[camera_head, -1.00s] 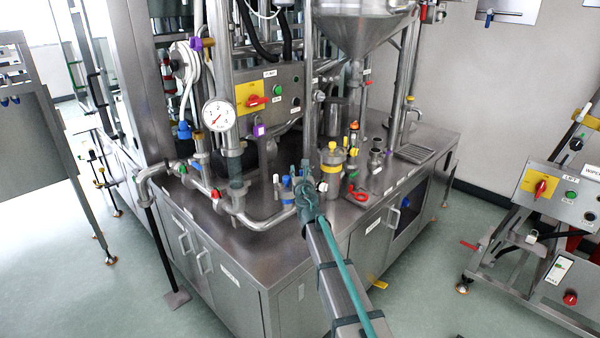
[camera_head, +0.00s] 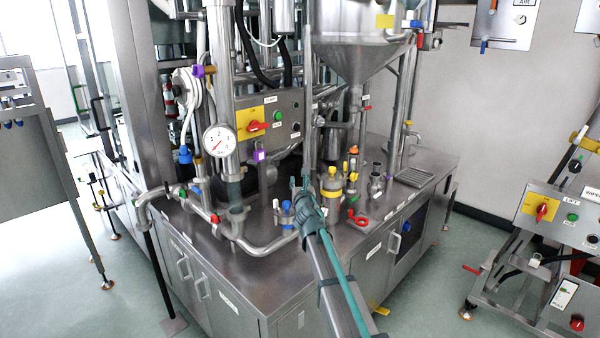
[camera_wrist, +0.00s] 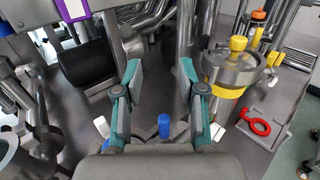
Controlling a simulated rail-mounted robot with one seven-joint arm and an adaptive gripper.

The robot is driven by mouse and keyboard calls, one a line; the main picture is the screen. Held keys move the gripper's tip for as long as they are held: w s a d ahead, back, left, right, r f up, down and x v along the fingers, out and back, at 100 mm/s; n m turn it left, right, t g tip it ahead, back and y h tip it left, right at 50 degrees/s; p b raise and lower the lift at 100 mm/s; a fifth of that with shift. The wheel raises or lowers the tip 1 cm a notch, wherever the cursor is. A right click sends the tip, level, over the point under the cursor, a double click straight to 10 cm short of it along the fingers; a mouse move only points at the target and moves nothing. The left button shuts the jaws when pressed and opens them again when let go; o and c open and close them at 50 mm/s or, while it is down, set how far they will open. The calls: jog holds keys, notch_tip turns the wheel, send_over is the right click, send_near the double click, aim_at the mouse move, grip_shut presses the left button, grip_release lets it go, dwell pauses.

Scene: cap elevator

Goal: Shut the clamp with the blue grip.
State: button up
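A small upright blue grip (camera_wrist: 165,126) shows in the wrist view, low in the gap between my fingers and nearer the palm than the fingertips. In the head view a blue-topped fitting (camera_head: 286,206) stands on the steel worktop just left of my gripper (camera_head: 299,184); it appears to be the same part. My gripper is open in the wrist view (camera_wrist: 160,68), its two teal fingers wide apart with nothing held. The clamp's body below the grip is mostly hidden by my gripper, so I cannot tell its position or contact.
A steel pot with yellow clamp parts (camera_head: 332,190) stands close right of my gripper, with a red handle (camera_head: 357,218) beyond. A bent steel pipe (camera_head: 268,245) runs to the left. A pressure gauge (camera_head: 218,139) and control box (camera_head: 268,120) stand behind. The worktop's front (camera_head: 255,275) is clear.

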jog(key=shift+r, duration=2.25)
